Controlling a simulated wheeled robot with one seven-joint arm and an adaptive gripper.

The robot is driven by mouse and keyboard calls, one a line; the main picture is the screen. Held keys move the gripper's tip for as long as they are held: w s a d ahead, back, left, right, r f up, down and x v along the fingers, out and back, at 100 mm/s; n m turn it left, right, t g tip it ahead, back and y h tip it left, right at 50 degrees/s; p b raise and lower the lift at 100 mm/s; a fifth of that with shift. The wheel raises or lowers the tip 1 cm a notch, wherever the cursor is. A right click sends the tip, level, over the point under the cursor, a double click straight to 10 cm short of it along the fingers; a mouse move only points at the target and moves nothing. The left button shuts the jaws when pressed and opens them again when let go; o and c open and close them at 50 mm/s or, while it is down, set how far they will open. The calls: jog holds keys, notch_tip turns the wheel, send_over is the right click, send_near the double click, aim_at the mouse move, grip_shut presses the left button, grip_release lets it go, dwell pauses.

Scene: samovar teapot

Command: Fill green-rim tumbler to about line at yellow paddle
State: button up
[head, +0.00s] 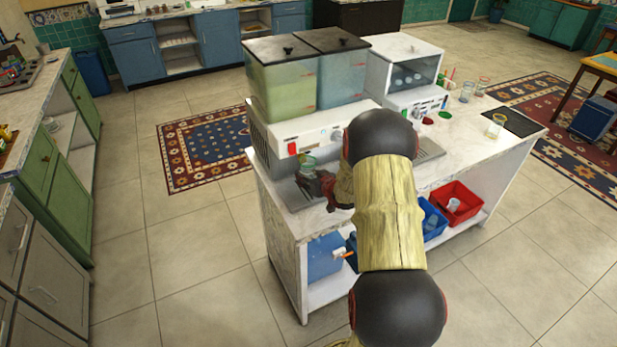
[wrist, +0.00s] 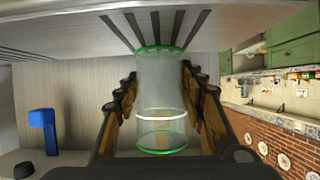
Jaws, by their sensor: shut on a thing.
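The green-rim tumbler (wrist: 160,85) is clear, with green rings at both ends and a white line around it near the lower ring in the wrist view. I see no clear liquid in it. My gripper (wrist: 158,100) is shut on its sides, one finger left and one right. In the head view my gripper (head: 318,183) holds the tumbler (head: 308,162) in front of the dispenser (head: 310,130), above the drip tray's left part. The slotted tray (wrist: 95,28) lies at the tumbler's far end in the wrist view.
A blue paddle-like part (wrist: 43,130) shows in the wrist view. Two tanks (head: 280,90) stand on top. Other glasses (head: 495,125) are on the right counter; blue and red bins (head: 462,200) sit below.

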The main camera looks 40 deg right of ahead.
jog(key=shift+w, duration=0.25)
jog(key=shift+w+d, duration=0.15)
jog(key=shift+w, duration=0.15)
jog(key=shift+s, duration=0.15)
dwell(4.0)
jog(key=shift+s+a+p, duration=0.1)
jog(key=shift+s+a, duration=0.1)
jog(key=shift+s, duration=0.55)
jog(key=shift+s+a+p, duration=0.1)
jog(key=shift+s+a, duration=0.1)
jog(key=shift+s, duration=0.6)
jog(key=shift+s+a+p, duration=0.1)
jog(key=shift+s+a, duration=0.1)
jog(key=shift+s, duration=0.55)
jog(key=shift+s+a+p, duration=0.25)
jog(key=shift+s+a, duration=0.15)
jog(key=shift+s, duration=1.25)
jog(key=shift+s+a+p, duration=0.3)
jog(key=shift+s+a, duration=0.1)
jog(key=shift+s, duration=1.2)
jog(key=shift+s+a+p, duration=0.25)
jog(key=shift+s+a, duration=0.15)
jog(key=shift+s, duration=1.25)
